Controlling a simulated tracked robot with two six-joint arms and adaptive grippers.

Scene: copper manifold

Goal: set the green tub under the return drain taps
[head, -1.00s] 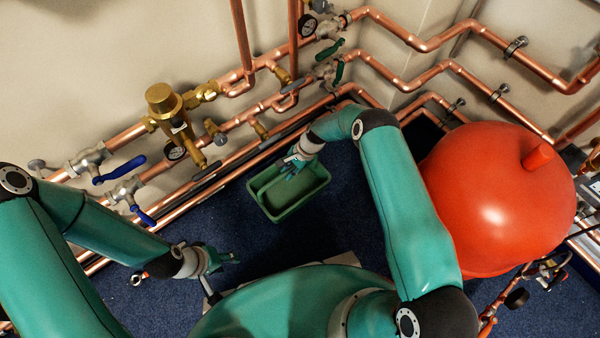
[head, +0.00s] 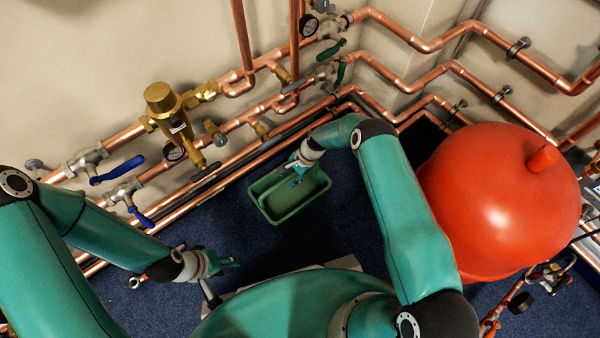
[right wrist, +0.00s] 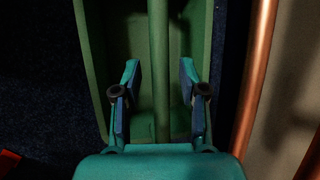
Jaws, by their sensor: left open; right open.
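The green tub (head: 291,205) stands on the blue floor in front of the pipe wall, in the middle of the head view. My right gripper (head: 297,180) is over its far part, open. In the right wrist view the open fingers (right wrist: 159,72) sit either side of a green bar (right wrist: 159,45) running along the tub's middle, with gaps to both sides. Small brass taps (head: 261,131) (head: 283,75) show on the pipes behind the tub; I cannot tell which are return drain taps. My left gripper (head: 232,263) is open and empty, low at left.
Copper pipes (head: 240,165) run low along the wall close behind the tub. A red tank (head: 500,210) stands at right. Blue-handled valves (head: 118,170) and a brass valve (head: 163,100) are at left. Blue floor (head: 190,225) is free left of the tub.

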